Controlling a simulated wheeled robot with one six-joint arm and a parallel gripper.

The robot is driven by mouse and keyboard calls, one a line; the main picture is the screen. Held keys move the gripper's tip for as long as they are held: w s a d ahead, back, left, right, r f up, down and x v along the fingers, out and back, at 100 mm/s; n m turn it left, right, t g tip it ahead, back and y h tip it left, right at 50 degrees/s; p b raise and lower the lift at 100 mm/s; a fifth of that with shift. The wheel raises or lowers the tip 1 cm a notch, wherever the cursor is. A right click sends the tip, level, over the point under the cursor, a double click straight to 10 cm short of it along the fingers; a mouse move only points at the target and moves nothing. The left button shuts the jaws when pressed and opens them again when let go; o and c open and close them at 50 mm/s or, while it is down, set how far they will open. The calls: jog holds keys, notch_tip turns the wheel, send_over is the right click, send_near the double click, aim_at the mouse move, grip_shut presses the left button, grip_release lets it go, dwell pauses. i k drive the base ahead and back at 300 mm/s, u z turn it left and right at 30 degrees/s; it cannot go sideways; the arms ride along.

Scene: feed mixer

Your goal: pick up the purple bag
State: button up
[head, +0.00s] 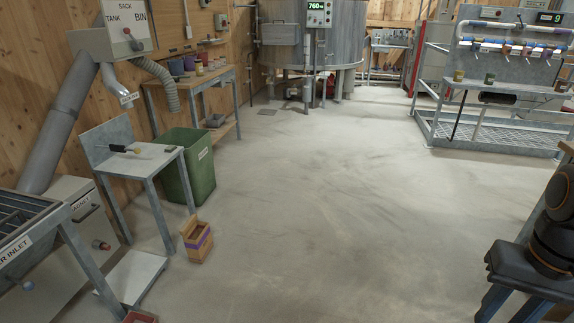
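A small tan open-topped bag (198,246) with a purple band around it stands upright on the concrete floor at the lower left in the head view. It is the only bag with purple that I can make out. Its top is open, with a raised flap at the back, and its inside looks brown. Nothing touches it on its right side. My gripper is not in view; only dark arm parts of mine with orange rings show at the right edge, far from the bag.
A green bin (188,165) and a grey metal table (125,165) stand behind the bag. A low pale platform (132,276) lies to its left, with a red container (139,318) at the bottom edge. The middle floor is clear. A railed metal rack (490,135) stands at right.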

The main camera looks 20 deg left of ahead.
aim_at(196, 236)
jog(key=u, duration=0.25)
jog(key=i, duration=1.75)
jog(key=u, duration=1.2)
jog(key=i, duration=1.75)
jog(key=u, duration=1.2)
jog(key=i, duration=0.7)
jog(key=u, duration=0.25)
